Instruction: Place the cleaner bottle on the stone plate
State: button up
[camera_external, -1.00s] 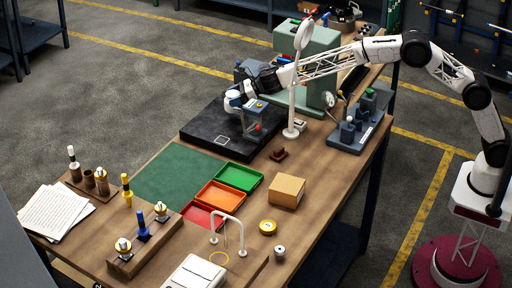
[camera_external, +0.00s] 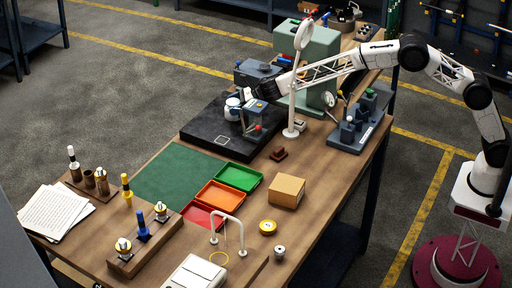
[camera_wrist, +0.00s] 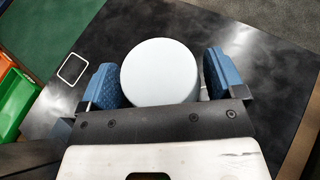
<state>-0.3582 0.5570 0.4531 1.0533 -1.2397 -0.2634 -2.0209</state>
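A thin gap shows between the right pad and the bottle; the left pad is very close. The bottle's base is hidden, so its contact with the plate cannot be seen.
A small fixture with a red ball (camera_external: 258,127) is close beside my gripper. A white stand (camera_external: 291,130) rises at the plate's right edge. Green (camera_external: 238,177), orange (camera_external: 220,195) and red (camera_external: 203,215) trays and a cardboard box (camera_external: 287,191) lie in front.

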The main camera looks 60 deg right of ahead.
jog(key=shift+o, duration=0.8)
jog(key=shift+r, duration=0.2)
jog(key=shift+v, duration=1.55)
jog(key=shift+r, duration=3.45)
